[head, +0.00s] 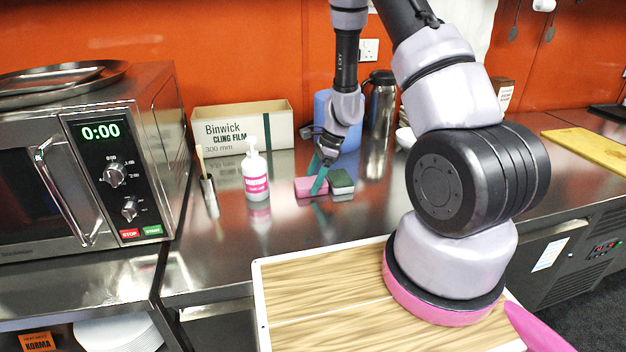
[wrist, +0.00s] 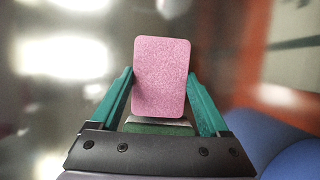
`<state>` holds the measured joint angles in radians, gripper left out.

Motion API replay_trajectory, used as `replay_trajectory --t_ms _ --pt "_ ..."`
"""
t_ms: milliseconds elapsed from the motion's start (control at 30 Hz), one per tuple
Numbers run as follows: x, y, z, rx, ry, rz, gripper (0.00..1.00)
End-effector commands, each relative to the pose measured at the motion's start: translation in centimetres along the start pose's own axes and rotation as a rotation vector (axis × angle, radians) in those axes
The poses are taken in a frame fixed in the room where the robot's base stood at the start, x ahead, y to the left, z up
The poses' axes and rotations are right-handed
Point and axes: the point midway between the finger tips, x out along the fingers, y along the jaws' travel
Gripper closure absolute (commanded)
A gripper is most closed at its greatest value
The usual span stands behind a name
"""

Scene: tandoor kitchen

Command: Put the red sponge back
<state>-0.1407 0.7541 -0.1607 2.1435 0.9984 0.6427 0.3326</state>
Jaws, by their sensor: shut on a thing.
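A pink sponge (head: 307,187) is at the counter beside the white bottle; it is the nearest match to a red sponge. My gripper (head: 319,184) reaches down from above with its teal fingers at this sponge. In the wrist view the pink sponge (wrist: 161,76) stands between the two fingers (wrist: 161,88), which are shut on its sides. I cannot tell whether it touches the counter. A dark green block like a second sponge (head: 341,181) sits just right of it. A green piece (wrist: 158,127) also shows below the pink sponge in the wrist view.
A white bottle (head: 256,174) and a metal cup (head: 208,196) stand to the left. The cling film box (head: 243,124), a blue cylinder (head: 322,108) and a steel flask (head: 381,100) stand behind. A microwave (head: 90,165) fills the left. Counter in front (head: 300,236) is clear.

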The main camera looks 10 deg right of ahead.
Motion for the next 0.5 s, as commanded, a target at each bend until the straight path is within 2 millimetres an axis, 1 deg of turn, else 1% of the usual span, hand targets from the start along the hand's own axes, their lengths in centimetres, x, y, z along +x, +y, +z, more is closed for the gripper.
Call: replay_trajectory --t_ms 33,67,100,367,467,500 --pt "0.1 0.0 -0.1 0.001 0.000 0.001 0.17" --pt "0.1 0.0 -0.1 0.000 0.000 0.000 0.06" --pt "0.1 0.0 0.0 0.000 0.000 0.000 0.00" --pt "-0.1 0.0 0.0 0.000 0.000 -0.001 0.00" --pt "-1.0 -0.1 0.1 0.000 0.001 -0.003 0.00" --pt "-1.6 -0.1 0.1 0.000 0.000 -0.004 0.00"
